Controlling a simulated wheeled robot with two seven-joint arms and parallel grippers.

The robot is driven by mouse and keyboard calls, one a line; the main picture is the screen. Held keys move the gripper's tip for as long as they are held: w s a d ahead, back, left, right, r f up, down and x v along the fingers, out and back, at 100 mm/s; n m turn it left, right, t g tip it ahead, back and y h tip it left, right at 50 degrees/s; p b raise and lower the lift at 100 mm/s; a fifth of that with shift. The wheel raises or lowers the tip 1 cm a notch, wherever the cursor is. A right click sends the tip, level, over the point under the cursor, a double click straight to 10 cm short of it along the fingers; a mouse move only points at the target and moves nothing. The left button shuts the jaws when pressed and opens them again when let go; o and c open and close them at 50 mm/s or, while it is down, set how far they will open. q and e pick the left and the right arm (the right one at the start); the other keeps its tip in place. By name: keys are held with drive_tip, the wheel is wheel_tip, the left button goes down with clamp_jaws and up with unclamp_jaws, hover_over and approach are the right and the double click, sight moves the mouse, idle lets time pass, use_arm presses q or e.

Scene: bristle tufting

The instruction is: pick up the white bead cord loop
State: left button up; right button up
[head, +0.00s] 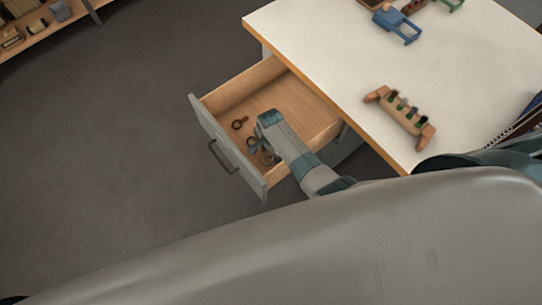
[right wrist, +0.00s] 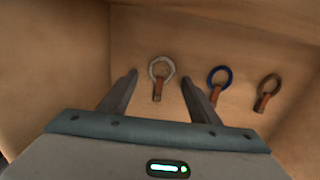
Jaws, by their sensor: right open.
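The white bead cord loop (right wrist: 161,68) lies on the drawer floor in the right wrist view, a pale ring with a brown tag at its lower edge. My right gripper (right wrist: 158,82) is open above it, and the loop shows between the two fingers, with nothing held. In the head view my right gripper (head: 256,147) reaches down into the open drawer (head: 226,143). My arm and gripper hide part of the drawer floor there, and I cannot pick out the white loop. My left gripper is not in view.
A blue loop (right wrist: 220,76) and a dark brown loop (right wrist: 268,92), each with a tag, lie right of the white one. Wooden drawer walls stand close around my gripper. The white table (head: 330,50) holds a wooden rack (head: 402,116) and a blue object (head: 398,24).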

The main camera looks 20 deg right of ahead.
idle(0.4)
drive_tip(key=c, duration=1.1)
drive_tip(key=shift+r, duration=0.2)
wheel_tip(320, 180, up, 10)
drive_tip(key=shift+f, duration=0.2)
drive_tip(key=shift+w, duration=0.1)
